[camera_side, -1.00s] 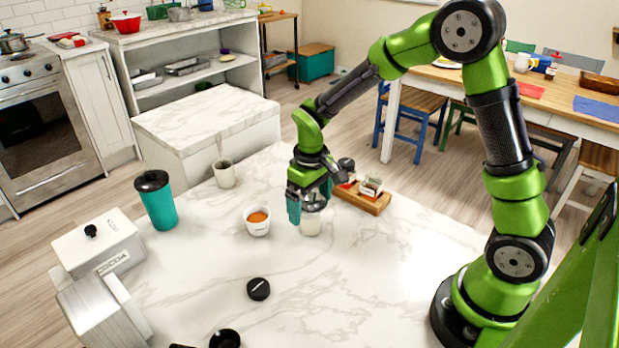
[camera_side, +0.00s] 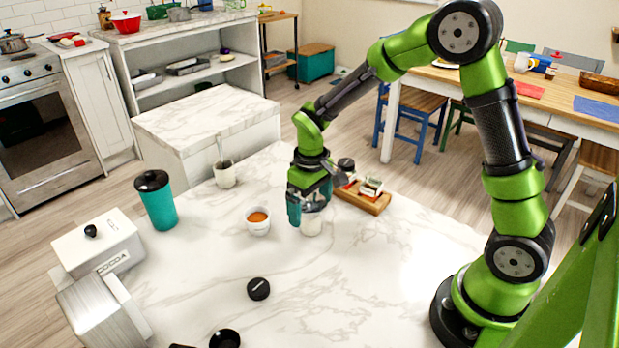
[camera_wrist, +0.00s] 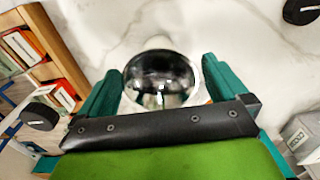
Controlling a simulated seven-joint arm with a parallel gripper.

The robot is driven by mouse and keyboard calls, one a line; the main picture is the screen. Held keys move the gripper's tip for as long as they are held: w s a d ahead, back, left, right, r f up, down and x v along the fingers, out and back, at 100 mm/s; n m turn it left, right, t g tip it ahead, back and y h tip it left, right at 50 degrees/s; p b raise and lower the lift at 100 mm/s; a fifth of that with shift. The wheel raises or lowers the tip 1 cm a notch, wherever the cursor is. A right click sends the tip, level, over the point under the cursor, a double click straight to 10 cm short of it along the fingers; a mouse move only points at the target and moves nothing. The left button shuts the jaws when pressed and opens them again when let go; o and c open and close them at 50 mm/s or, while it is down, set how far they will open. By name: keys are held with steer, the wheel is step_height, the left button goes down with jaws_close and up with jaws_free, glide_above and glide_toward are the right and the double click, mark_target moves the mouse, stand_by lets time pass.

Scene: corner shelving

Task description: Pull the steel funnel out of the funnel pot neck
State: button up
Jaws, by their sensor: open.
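The steel funnel (camera_wrist: 160,80) shows in the wrist view as a shiny, dark, mirror-like round shape between my two teal fingers. The funnel pot (camera_side: 311,224) is a small white vessel standing upright on the marble counter in the side view, with the funnel at its top largely hidden by my fingers. My gripper (camera_side: 309,207) points down over the pot and also shows in the wrist view (camera_wrist: 160,88). It is open, with one finger on each side of the funnel. I cannot tell whether the fingers touch it.
A white cup of orange-brown contents (camera_side: 258,221) stands just left of the pot. A wooden tray with small boxes (camera_side: 366,199) is close on the right. A black lid (camera_side: 258,289) lies in front, and a teal tumbler (camera_side: 157,203) stands farther left. The front counter is mostly clear.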

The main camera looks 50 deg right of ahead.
steer(key=c, duration=1.3)
steer(key=shift+r, duration=3)
steer(key=shift+c, duration=0.2)
